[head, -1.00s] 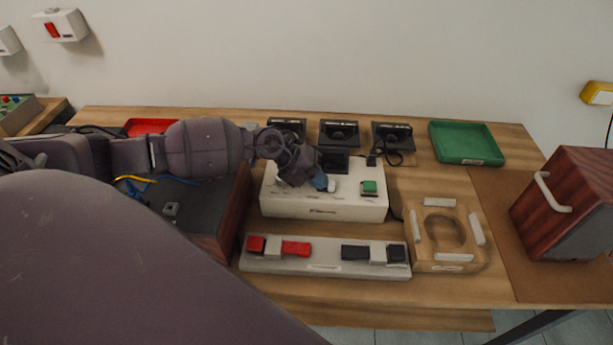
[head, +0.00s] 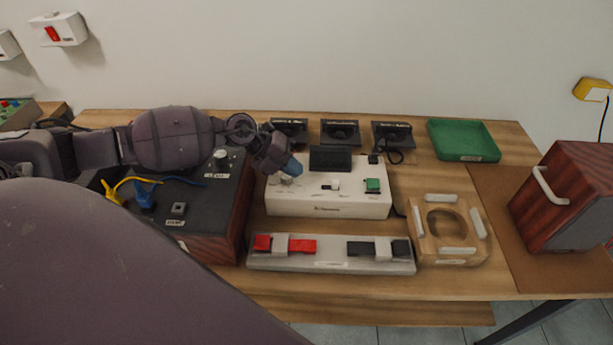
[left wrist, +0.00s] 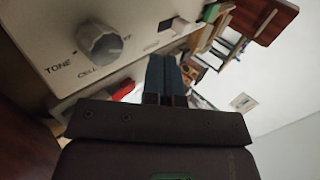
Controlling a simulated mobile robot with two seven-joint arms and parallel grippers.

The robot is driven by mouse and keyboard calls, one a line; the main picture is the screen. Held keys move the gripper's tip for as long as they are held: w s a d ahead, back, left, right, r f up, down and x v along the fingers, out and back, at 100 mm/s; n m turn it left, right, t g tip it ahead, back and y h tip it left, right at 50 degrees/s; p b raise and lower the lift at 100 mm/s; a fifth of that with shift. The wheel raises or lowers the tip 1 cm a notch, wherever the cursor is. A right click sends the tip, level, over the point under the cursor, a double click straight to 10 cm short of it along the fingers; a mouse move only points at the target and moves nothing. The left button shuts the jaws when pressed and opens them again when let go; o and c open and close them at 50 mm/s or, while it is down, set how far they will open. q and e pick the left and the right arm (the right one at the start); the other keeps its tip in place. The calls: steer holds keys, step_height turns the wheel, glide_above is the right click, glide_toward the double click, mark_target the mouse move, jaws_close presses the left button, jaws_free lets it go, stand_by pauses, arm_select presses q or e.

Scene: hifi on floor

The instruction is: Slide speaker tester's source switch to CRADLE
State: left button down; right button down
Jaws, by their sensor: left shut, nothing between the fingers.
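The speaker tester (head: 330,208) is a white box in the middle of the bench, with a dark display, a knob, a small white slide switch (head: 331,185) and a green button. My left gripper (head: 293,168) is shut and empty above the tester's left part, left of the switch. In the left wrist view the blue fingertips (left wrist: 163,72) are together, beside the grey knob (left wrist: 98,42) marked TONE. The switch (left wrist: 183,30) shows there beyond the knob. The lettering by the switch is too small to read. My right gripper is not in view.
A dark-topped wooden box (head: 195,225) with yellow and blue leads stands left of the tester. A strip with red and black clips (head: 330,262) lies in front. A wooden ring fixture (head: 425,240), green tray (head: 463,154) and wooden speaker (head: 565,200) are to the right.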

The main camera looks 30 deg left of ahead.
arm_select(q)
steer(key=shift+v, duration=2.7)
